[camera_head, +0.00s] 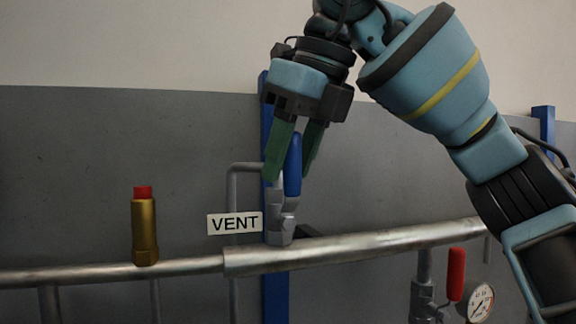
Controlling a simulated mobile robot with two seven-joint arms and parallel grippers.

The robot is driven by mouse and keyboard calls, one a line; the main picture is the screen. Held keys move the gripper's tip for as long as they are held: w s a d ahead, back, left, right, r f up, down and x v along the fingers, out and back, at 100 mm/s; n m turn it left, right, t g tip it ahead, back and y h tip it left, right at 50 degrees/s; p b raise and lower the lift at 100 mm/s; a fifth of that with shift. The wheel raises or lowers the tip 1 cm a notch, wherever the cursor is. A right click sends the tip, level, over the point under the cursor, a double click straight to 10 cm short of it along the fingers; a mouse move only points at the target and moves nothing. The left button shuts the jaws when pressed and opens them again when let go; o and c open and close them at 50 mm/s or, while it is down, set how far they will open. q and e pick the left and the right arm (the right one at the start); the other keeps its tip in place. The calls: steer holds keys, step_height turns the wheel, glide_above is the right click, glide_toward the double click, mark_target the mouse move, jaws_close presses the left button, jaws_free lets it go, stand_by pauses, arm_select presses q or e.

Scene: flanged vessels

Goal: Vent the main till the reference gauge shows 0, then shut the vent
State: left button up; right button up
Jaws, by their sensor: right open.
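The vent valve (281,226) stands on top of the main pipe (345,247), right of a white "VENT" label (234,223). Its blue lever (292,172) points upward, nearly upright. My right gripper (289,175) comes from above with its green fingers apart, one on each side of the lever in the picture. I cannot tell whether either finger touches it. A round white-faced gauge (481,303) sits at the lower right below the pipe; its dial is too small to read, and no label shows whether it is the reference gauge. My left gripper is out of view.
A brass fitting with a red cap (144,226) stands on the pipe at the left. A red-handled valve (455,275) is beside the gauge. A blue post (275,296) runs behind the vent valve. A grey panel backs everything. My right arm covers the right side.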

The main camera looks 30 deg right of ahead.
steer(key=shift+w+f, duration=0.25)
steer(key=shift+f, duration=0.35)
jaws_close()
